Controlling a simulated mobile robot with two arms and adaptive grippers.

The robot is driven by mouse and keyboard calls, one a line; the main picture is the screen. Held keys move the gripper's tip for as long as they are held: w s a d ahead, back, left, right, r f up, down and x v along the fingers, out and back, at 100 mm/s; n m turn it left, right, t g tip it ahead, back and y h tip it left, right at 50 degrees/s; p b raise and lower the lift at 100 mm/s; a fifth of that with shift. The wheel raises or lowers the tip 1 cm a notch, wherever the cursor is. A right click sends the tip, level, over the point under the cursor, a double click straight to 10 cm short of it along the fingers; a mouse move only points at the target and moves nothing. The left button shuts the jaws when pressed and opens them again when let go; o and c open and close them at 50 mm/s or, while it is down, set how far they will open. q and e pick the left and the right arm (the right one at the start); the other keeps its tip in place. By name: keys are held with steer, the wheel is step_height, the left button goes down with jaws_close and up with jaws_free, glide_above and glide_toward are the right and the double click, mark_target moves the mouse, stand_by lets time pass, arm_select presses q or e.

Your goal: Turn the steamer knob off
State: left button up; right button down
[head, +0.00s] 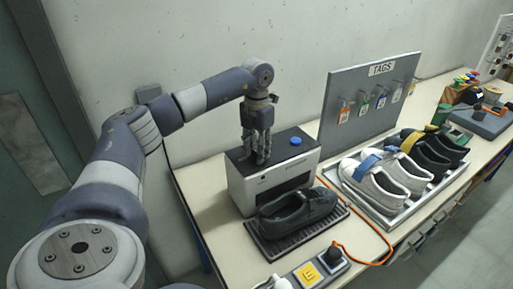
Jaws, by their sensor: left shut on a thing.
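The steamer (269,191) is a white box with a dark top and a wide front slot, standing on the bench near the wall. A blue round cap (296,141) shows on the right of its top. My left gripper (261,160) points down at the left part of the steamer's top, its fingers shut on the steamer knob. The fingers hide the knob, so its setting cannot be read. A black shoe (298,209) sits on a dark ribbed mat (264,244) in front of the slot. My right gripper is not in view.
A grey board marked TAGS (345,92) with several hanging tags stands right of the steamer. A tray (396,222) of several shoes lies further right. The bench left of the steamer is clear.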

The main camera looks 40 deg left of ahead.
arm_select(q)
steer(key=n, duration=0.4)
steer(key=shift+w+r+p, duration=0.15)
steer(key=shift+r+p, duration=0.05)
steer(key=shift+p, duration=0.15)
steer(key=shift+n, duration=2.1)
steer(key=o, duration=1.1)
steer(key=shift+c, duration=0.2)
steer(key=shift+f, duration=0.1)
step_height(320, 180, up, 12)
